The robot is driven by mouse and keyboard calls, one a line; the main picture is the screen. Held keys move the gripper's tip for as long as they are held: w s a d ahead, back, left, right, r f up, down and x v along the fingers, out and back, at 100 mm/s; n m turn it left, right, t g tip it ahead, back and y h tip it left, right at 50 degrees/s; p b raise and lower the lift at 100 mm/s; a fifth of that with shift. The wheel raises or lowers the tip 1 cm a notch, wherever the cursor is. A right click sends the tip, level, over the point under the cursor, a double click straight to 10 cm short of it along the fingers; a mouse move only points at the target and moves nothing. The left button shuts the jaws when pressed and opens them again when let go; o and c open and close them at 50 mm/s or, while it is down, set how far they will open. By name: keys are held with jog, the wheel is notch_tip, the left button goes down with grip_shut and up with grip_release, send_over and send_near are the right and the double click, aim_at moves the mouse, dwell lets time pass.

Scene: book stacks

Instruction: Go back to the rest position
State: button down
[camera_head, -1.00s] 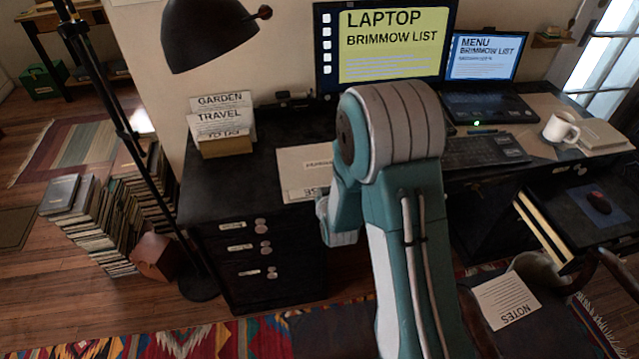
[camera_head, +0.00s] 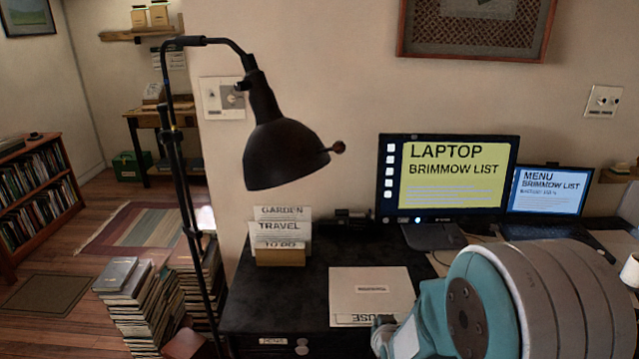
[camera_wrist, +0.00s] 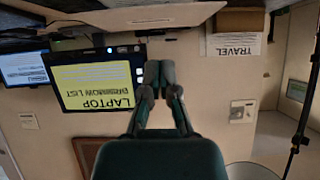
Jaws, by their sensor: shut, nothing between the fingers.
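My gripper (camera_wrist: 160,78) shows in the wrist view with its two dark fingertips together and nothing between them. That view is upside down. The gripper appears in front of the wall beside the monitor (camera_wrist: 95,85), which reads LAPTOP. In the head view my teal and grey arm fills the lower right, over the desk's front. My gripper cannot be clearly made out there.
A black lamp (camera_head: 284,155) on a tall stand rises left of the dark desk (camera_head: 260,310). A paper holder (camera_head: 280,257), a folder (camera_head: 368,292), the monitor (camera_head: 450,175) and a laptop (camera_head: 548,192) stand on the desk. Book stacks (camera_head: 140,315) stand on the floor at left.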

jog(key=s+d+r+g, duration=0.1)
jog(key=s+r+g, duration=0.2)
jog(key=s+r, duration=0.6)
jog(key=s+r+g, duration=0.2)
jog(key=s+r, duration=0.7)
jog(key=s, duration=0.7)
jog(key=shift+d+r+g, duration=0.35)
jog(key=shift+r+g, duration=0.05)
